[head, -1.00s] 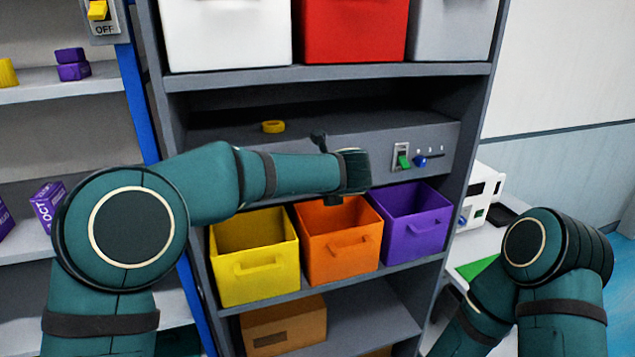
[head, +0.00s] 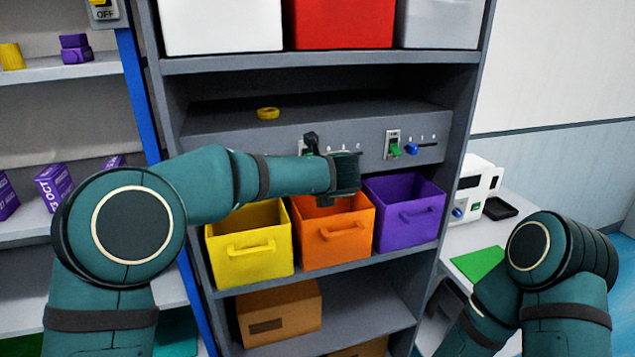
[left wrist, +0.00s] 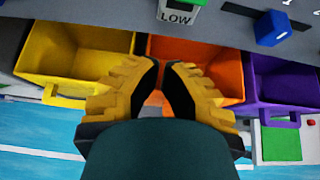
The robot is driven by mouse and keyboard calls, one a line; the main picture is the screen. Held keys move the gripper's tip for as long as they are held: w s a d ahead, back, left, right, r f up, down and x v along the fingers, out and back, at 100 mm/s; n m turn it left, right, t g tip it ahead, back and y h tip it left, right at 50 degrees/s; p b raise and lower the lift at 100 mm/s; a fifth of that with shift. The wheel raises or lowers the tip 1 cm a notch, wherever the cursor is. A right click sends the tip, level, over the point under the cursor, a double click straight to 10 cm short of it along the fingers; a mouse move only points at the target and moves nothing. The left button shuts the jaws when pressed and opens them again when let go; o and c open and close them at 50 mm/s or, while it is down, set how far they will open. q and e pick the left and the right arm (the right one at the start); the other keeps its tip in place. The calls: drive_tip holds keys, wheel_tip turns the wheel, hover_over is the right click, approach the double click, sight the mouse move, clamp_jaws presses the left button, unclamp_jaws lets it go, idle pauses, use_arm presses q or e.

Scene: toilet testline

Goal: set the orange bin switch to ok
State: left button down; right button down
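The orange bin (head: 335,240) stands between the yellow bin (head: 248,250) and the purple bin (head: 408,215). Its switch (head: 303,146) is on the grey panel above, mostly hidden behind my left arm in the head view. In the left wrist view, a switch plate (left wrist: 177,17) reads LOW, with a bit of green at the top edge; its upper part is cut off. My left gripper (head: 346,178) is in front of the panel, just above the orange bin. In the left wrist view its fingertips (left wrist: 161,66) nearly meet, with nothing between them. My right gripper is out of view.
A blue slider (left wrist: 271,28) sits right of the LOW plate. Another switch (head: 393,147) with a green lever and blue slider is above the purple bin. A yellow ring (head: 268,113) lies on the panel's top. White, red and grey bins fill the shelf above.

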use_arm(q)
drive_tip(key=s+d+r, duration=0.2)
drive_tip(key=s+r, duration=0.4)
drive_tip(key=r, duration=0.1)
drive_tip(key=shift+r, duration=0.2)
drive_tip(key=s+a+f+m+h+b, duration=0.15)
drive_tip(key=a+f+m, duration=0.25)
drive_tip(key=f+m, duration=0.8)
drive_tip(key=a+f+m+h, duration=0.25)
drive_tip(key=f+m, duration=0.55)
drive_tip(key=f, duration=0.9)
drive_tip(key=s+a+f+m+g+h, duration=0.1)
drive_tip(key=s+a+f+m+g, duration=0.25)
drive_tip(key=s+f+m, duration=0.8)
drive_tip(key=s+f+m+g+h, duration=0.1)
drive_tip(key=s+f+m+g, duration=0.1)
drive_tip(key=s, duration=0.6)
drive_tip(key=s+f+m+g+h+b, duration=0.1)
drive_tip(key=s+f+m+g, duration=0.2)
drive_tip(key=s+f, duration=0.4)
drive_tip(key=shift+s+a+f+m+h, duration=0.3)
drive_tip(key=shift+s+m, duration=0.25)
drive_tip(key=shift+s, duration=0.05)
drive_tip(key=shift+g, duration=0.25)
